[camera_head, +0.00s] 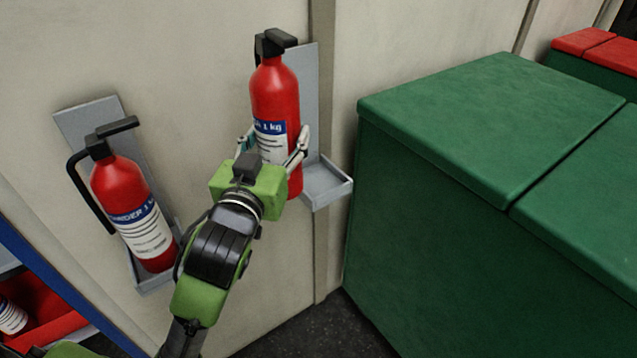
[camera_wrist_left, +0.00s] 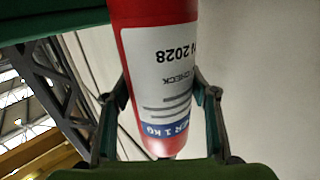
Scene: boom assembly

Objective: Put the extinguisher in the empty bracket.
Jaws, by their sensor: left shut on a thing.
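A red extinguisher (camera_head: 276,92) with a black handle and a white and blue label is upright in my left gripper (camera_head: 272,143). The gripper's fingers close around its middle from both sides. It also fills the middle of the left wrist view (camera_wrist_left: 165,65), between the two fingers (camera_wrist_left: 163,112). Behind it is a grey wall bracket (camera_head: 325,182) with a shelf at its foot. The extinguisher is in front of the bracket's back plate, its base left of the visible shelf part. Whether the base touches the shelf is hidden. My right gripper is not in view.
A second red extinguisher (camera_head: 122,190) sits in another grey bracket (camera_head: 90,115) on the left. A large green bin (camera_head: 480,130) stands close at the right. A red container (camera_head: 45,305) with another extinguisher (camera_head: 10,316) is at lower left.

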